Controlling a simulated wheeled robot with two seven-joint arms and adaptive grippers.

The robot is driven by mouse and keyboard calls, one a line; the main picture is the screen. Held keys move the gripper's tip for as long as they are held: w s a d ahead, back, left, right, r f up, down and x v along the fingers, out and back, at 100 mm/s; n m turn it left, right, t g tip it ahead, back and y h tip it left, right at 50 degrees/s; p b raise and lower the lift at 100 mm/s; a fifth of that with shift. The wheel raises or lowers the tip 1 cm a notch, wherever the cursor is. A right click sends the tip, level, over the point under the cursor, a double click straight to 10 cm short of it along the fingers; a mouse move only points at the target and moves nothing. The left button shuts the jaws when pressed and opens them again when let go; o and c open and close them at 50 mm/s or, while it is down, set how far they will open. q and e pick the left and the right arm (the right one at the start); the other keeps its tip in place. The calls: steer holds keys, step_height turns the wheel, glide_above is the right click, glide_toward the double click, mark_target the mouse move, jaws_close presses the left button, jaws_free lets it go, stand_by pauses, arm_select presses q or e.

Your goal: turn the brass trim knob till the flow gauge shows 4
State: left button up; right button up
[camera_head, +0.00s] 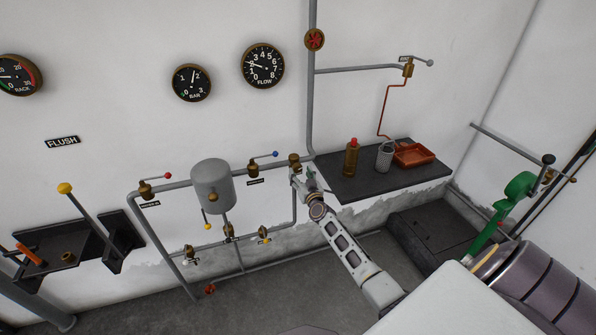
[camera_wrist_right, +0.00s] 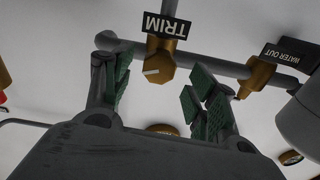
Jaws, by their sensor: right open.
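The brass trim knob (camera_wrist_right: 159,67) sits on a grey pipe under a black TRIM label (camera_wrist_right: 167,26) in the wrist view, with a pale mark on its face. In the head view the knob (camera_head: 295,159) is at the right end of the pipe run. My right gripper (camera_wrist_right: 160,82) is open, its green-padded fingers on either side of the knob in the picture; I cannot tell whether they touch it. In the head view the right gripper (camera_head: 303,180) is just below the knob. The flow gauge (camera_head: 263,66) has its needle pointing left, near 2. My left gripper is out of view.
A dark shelf (camera_head: 350,185) to the right holds a brass bottle (camera_head: 351,157), a grey cup (camera_head: 385,156) and an orange tray (camera_head: 414,154). A BAR gauge (camera_head: 191,83) hangs beside the flow gauge.

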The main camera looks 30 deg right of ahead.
mark_target(298, 170)
steer(key=shift+b+x, duration=0.45)
steer(key=shift+x, duration=1.4)
steer(key=c, duration=1)
steer(key=shift+c, duration=0.2)
